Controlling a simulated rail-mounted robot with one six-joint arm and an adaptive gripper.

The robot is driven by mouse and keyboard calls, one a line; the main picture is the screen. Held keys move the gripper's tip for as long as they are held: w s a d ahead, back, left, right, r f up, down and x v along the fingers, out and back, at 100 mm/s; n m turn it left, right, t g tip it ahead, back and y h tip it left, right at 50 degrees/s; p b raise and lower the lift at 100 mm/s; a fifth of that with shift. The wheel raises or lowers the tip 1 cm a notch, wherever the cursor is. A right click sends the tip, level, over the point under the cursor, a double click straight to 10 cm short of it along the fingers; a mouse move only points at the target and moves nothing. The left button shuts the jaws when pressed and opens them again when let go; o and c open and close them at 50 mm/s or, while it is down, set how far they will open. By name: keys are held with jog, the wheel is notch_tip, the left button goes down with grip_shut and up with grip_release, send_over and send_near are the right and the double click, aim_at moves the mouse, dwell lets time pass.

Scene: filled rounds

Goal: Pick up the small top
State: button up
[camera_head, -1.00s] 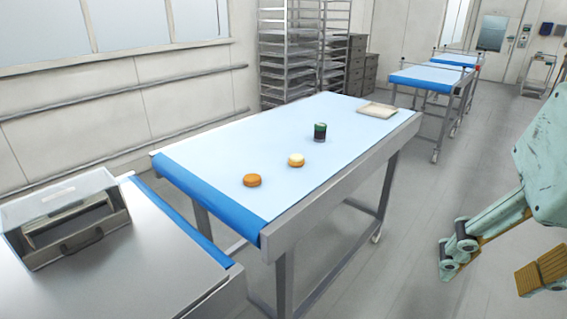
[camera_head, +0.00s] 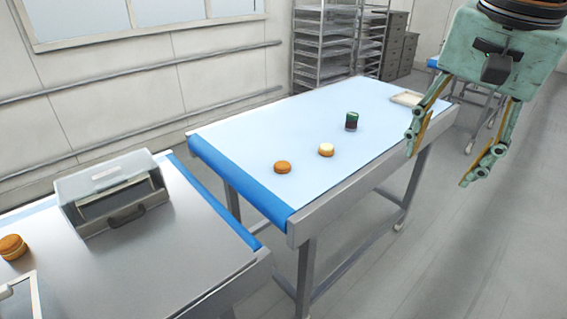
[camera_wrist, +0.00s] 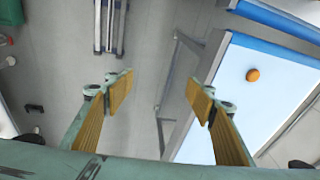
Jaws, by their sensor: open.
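A small orange-brown round (camera_head: 283,167), which looks like the small top, lies flat on the light-blue belt table near its blue front end. It also shows in the wrist view (camera_wrist: 253,75), right of my fingers. A second round with a pale cream upper face (camera_head: 326,150) lies behind it to the right. My gripper (camera_head: 438,167) is open and empty, in the air beyond the table's right side, apart from both rounds. In the wrist view my gripper (camera_wrist: 160,95) has its fingers spread over bare floor.
A dark green-topped jar (camera_head: 352,121) and a pale tray (camera_head: 407,98) stand farther back on the belt table (camera_head: 240,140). At left, a steel table holds a clear-lidded box (camera_head: 115,200) and a filled round (camera_head: 12,247). The belt around the rounds is clear.

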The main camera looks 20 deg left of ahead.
jog(key=w+a+f+m+g+p, duration=0.1)
jog(key=w+a+m+p, duration=0.5)
jog(key=w+a, duration=1.2)
jog(key=w+a+f+m+p, duration=0.1)
jog(key=w+a+f+p, duration=0.1)
jog(key=a, duration=0.5)
jog(key=w+a+f+m+g+p, duration=0.1)
jog(key=w+a+f+p, duration=0.2)
jog(key=a+f, duration=0.4)
jog(key=w+a+f+m+p, duration=0.1)
jog(key=w+a+f+p, duration=0.2)
jog(key=a, duration=0.4)
jog(key=shift+w+f+m+g, duration=0.35)
jog(key=shift+w+f, duration=0.3)
jog(key=shift+w, duration=0.3)
jog(key=shift+d+f, duration=0.1)
jog(key=shift+f, duration=0.05)
jog(key=p, duration=0.1)
send_over(282, 164)
jog(key=shift+s+f, duration=0.1)
jog(key=shift+f, duration=4.05)
jog(key=shift+f, duration=0.15)
